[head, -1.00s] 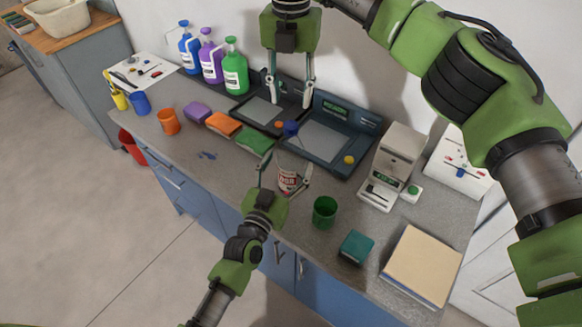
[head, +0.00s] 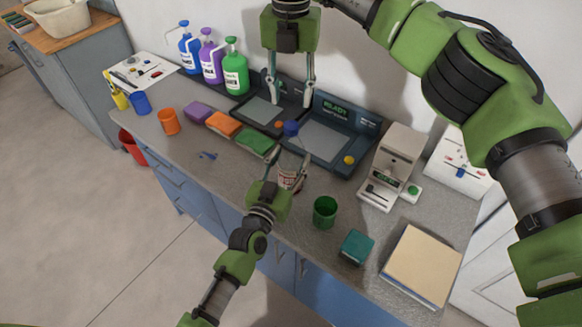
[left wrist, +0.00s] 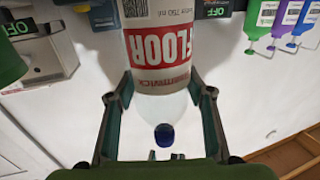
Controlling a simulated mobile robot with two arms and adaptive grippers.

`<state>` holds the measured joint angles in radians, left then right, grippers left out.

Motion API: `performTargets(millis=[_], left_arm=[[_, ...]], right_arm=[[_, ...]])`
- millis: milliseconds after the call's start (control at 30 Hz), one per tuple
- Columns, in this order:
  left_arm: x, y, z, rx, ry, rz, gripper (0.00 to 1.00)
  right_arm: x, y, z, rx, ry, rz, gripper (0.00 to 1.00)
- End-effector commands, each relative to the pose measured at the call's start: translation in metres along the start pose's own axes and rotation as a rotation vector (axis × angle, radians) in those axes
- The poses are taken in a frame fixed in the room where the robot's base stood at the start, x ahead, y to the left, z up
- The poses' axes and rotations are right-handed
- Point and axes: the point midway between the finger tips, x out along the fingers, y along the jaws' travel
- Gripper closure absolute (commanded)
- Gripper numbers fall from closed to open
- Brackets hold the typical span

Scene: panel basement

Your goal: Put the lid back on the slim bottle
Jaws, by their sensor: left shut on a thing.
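The slim bottle (head: 288,178) stands upright on the counter, with a clear upper part and a white and red label. In the left wrist view it shows upside down, its label (left wrist: 160,45) reading FLOOR. The blue lid (head: 291,128) shows at the bottle's top, also in the left wrist view (left wrist: 164,135); I cannot tell how firmly it sits. My left gripper (head: 289,162) is shut on the bottle, one finger on each side. My right gripper (head: 291,104) points down above the lid, fingers apart and empty.
Behind the bottle are a dark tray device (head: 325,140) and a black scale (head: 264,112). A green cup (head: 325,212), teal box (head: 356,247) and large book (head: 420,264) lie to the right. Sponges (head: 255,141) and an orange cup (head: 169,121) are left. A small blue shape (head: 207,155) is unclear.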

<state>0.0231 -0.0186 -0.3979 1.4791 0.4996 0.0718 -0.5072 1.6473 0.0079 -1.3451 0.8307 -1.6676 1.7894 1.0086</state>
Motion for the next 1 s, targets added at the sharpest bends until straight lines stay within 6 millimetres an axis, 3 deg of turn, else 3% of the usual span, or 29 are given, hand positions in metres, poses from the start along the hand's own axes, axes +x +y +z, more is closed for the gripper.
performTargets(millis=[167,1000], left_arm=[[0.0000,-0.0002,-0.0002,0.000,0.000,0.000,1.00],[0.0001,-0.0003,-0.0004,0.001,0.001,0.000,1.00]], right_arm=[[-0.0002,0.0000,0.0001,-0.233,-0.001,0.000,0.63],[-0.0004,-0.0002,0.0003,-1.930,-0.001,-0.001,0.63]])
